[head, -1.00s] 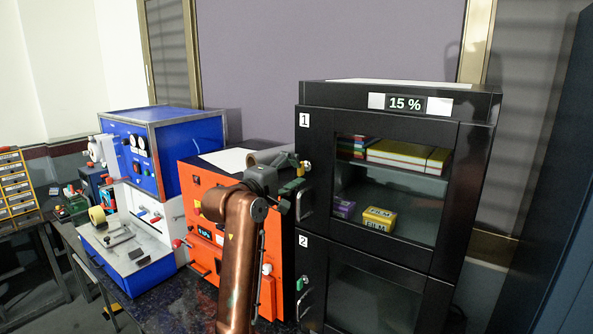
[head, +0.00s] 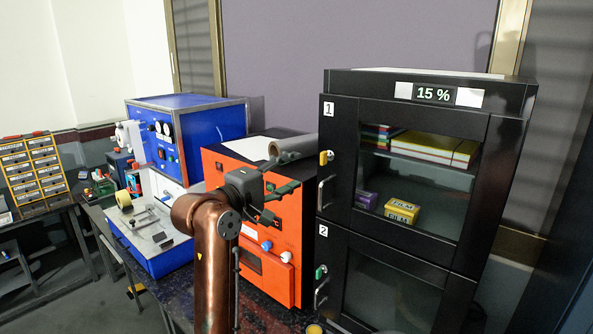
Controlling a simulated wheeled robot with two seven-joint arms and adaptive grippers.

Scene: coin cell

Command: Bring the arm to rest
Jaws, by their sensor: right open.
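My right arm, copper-coloured, rises from the bottom edge in the head view. Its dark grey right gripper (head: 281,205) is open and empty in front of the orange machine (head: 222,165). The gripper points right, toward the black dry cabinet (head: 432,78), and shows a gap to the upper door's handle (head: 324,192). The arm hides part of the orange machine's front. My left gripper is not in view.
The cabinet's doors, marked 1 and 2, look shut; its display reads 15 %. Yellow and purple film boxes (head: 402,211) show through the upper window. A blue machine (head: 190,101) and yellow drawer rack (head: 32,172) stand to the left.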

